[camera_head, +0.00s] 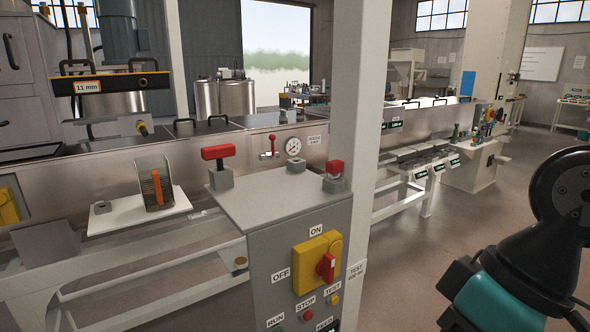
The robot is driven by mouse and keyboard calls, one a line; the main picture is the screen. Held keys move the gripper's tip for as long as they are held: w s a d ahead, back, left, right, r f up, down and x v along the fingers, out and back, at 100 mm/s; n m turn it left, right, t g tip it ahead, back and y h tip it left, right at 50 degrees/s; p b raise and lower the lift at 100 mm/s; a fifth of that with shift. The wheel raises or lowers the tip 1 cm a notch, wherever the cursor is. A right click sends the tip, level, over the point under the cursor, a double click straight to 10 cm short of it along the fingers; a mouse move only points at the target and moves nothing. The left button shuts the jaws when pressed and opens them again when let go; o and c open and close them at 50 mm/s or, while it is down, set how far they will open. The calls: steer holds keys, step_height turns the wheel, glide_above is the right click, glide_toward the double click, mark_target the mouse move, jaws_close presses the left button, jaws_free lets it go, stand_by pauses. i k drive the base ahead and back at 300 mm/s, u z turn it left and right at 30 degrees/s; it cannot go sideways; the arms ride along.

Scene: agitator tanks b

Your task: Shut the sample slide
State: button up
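No part is labelled as the sample slide, and I cannot tell for certain which one it is. A white plate (118,217) juts out at the left in front of the steel tank wall. A ribbed metal holder with an orange bar (157,187) stands on it, beside a small grey block (101,207). A red T-shaped handle (216,153) stands on a grey block on top of the grey control cabinet. My arm shows at the lower right, well apart from these parts. My gripper is outside the picture.
The cabinet (280,192) carries a yellow switch plate with a red knob (326,266). A red clamp (334,168) sits at its right corner, beside a pale post (360,110). A low rail frame (150,277) runs at the left. Floor is clear between post and arm.

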mark_target(90, 131)
steer(key=u, duration=1.75)
steer(key=i, duration=1.75)
steer(key=z, duration=0.1)
